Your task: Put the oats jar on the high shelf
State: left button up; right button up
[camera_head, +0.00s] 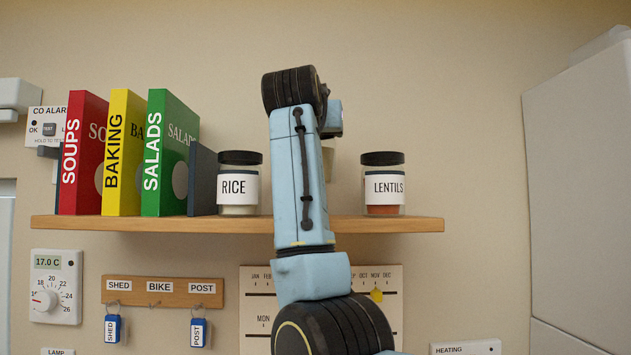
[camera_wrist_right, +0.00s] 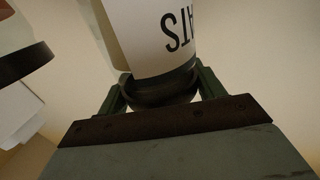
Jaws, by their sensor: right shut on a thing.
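The oats jar (camera_wrist_right: 150,40) shows in the right wrist view with its white label upside down and partly cut off. My right gripper (camera_wrist_right: 160,92) is shut on the jar at its dark lid. In the head view my right arm rises in front of the high shelf (camera_head: 150,223) and hides the gripper. A pale sliver (camera_head: 328,163) shows just right of the arm above the shelf; it may be part of the oats jar. I cannot tell whether the jar touches the shelf. My left gripper is not in view.
The rice jar (camera_head: 239,185) stands left of my arm, the lentils jar (camera_head: 383,185) right of it. Soups (camera_head: 82,155), baking (camera_head: 122,155) and salads (camera_head: 168,155) books fill the shelf's left. A dark-lidded object (camera_wrist_right: 25,65) is near the gripper. A grey cabinet (camera_head: 580,190) stands right.

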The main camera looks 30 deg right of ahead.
jog(key=shift+s+f, duration=0.35)
jog(key=shift+f, duration=0.3)
jog(key=f, duration=0.3)
jog(key=shift+w+f, duration=0.25)
jog(key=shift+f, duration=0.3)
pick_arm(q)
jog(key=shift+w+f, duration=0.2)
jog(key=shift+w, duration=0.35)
pick_arm(e)
jog(key=shift+s, duration=0.1)
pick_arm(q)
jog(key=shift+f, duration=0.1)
pick_arm(e)
jog(key=shift+f, duration=0.1)
jog(key=shift+f+b, duration=0.15)
jog(key=shift+b, duration=0.2)
jog(key=o, duration=1.3)
